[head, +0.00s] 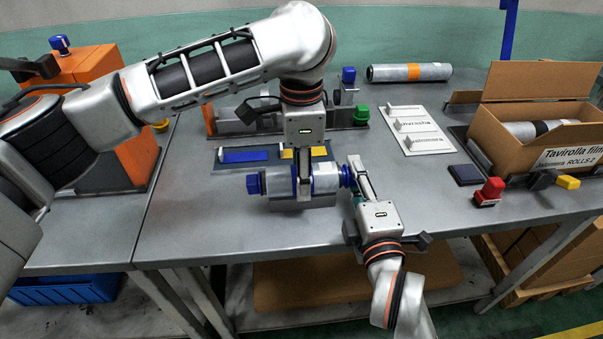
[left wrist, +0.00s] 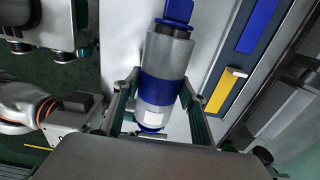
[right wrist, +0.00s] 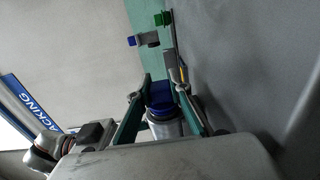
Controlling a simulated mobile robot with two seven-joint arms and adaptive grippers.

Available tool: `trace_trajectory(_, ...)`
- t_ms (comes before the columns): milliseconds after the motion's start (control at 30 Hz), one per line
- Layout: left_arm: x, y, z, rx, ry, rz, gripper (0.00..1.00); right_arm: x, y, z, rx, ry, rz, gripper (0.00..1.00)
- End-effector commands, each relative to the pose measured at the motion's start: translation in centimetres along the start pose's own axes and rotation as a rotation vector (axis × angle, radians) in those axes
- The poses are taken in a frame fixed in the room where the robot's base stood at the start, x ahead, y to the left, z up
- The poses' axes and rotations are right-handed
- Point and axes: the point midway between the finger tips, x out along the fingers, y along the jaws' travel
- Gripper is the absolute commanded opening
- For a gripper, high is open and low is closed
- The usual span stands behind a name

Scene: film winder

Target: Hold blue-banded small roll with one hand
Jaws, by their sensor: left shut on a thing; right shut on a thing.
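The blue-banded small roll (head: 325,182) is a grey cylinder lying sideways near the table's front edge, over a grey support block. My left gripper (head: 303,184) reaches down from above, shut around its middle. In the left wrist view the wide blue band (left wrist: 162,90) and a white label sit between its fingers. My right gripper (head: 353,176) is shut on the blue piece at the roll's right end. In the right wrist view this blue end piece (right wrist: 160,95) is between the fingers. Another blue knob (head: 253,184) is at the roll's left end.
Blue and yellow pads (head: 245,155) lie behind the roll. An orange-banded roll (head: 410,72) lies at the back. A cardboard box (head: 545,105) with rolls and a red-topped button (head: 488,192) are at right. The table between is mostly clear.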

Motion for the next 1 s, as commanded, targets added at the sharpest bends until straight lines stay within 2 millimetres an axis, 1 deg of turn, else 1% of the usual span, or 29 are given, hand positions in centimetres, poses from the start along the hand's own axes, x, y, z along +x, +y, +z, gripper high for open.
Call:
trace_trajectory(633,0.0,0.0,0.0,-0.001,0.000,-0.001,0.21,0.0,0.0,-1.3,0.002,0.003,0.001,0.00)
trace_trajectory(1000,0.0,0.1,-0.1,-0.002,0.003,0.000,0.21,-0.1,0.0,-1.5,0.004,0.008,0.001,0.00)
